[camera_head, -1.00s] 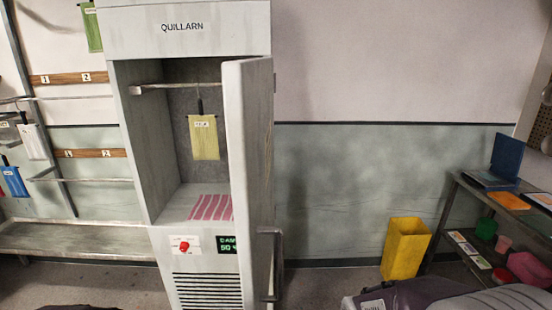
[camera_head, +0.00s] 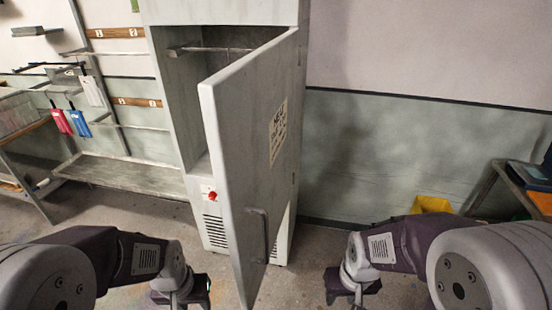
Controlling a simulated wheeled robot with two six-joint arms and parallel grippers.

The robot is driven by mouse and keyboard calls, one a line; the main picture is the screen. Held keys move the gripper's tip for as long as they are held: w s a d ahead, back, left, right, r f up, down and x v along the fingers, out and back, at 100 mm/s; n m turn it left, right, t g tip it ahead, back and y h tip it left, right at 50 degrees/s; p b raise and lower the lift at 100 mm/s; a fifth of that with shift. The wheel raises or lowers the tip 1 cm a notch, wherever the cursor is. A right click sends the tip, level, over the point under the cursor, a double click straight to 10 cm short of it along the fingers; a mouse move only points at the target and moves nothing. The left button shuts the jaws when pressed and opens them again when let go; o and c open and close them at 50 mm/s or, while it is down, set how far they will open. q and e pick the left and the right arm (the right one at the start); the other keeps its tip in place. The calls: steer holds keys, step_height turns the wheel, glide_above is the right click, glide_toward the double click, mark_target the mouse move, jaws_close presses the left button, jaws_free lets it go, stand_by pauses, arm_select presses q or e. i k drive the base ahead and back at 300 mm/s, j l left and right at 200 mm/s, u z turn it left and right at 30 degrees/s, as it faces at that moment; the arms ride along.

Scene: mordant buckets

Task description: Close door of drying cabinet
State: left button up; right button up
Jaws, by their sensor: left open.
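The grey-white drying cabinet (camera_head: 181,100) stands against the back wall, left of the middle. Its door (camera_head: 240,150) is hinged on the right and stands partly open, swung out toward me. A grey bar handle (camera_head: 258,235) is on the door's lower outer face, and a printed label sits higher up. My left gripper (camera_head: 182,300) is low in front of the cabinet, left of the door's free edge, apart from it and open. My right gripper (camera_head: 355,296) is low, right of the door and apart from it; its jaws are too unclear to judge.
A rail rack with a bench (camera_head: 125,174) stands left of the cabinet, with hanging blue and red tags. A yellow bin (camera_head: 431,204) and a dark shelf (camera_head: 530,195) are at the right.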

mark_target(248, 106)
steer(key=i+l, duration=0.15)
steer(key=i, duration=0.15)
steer(key=k+l, duration=0.25)
steer(key=l, duration=0.2)
steer(key=k+l+u, duration=0.15)
steer(key=l, duration=0.2)
steer(key=k+l, duration=0.1)
steer(key=l, duration=0.2)
steer(key=k+l+u, duration=0.1)
steer(key=l, duration=0.2)
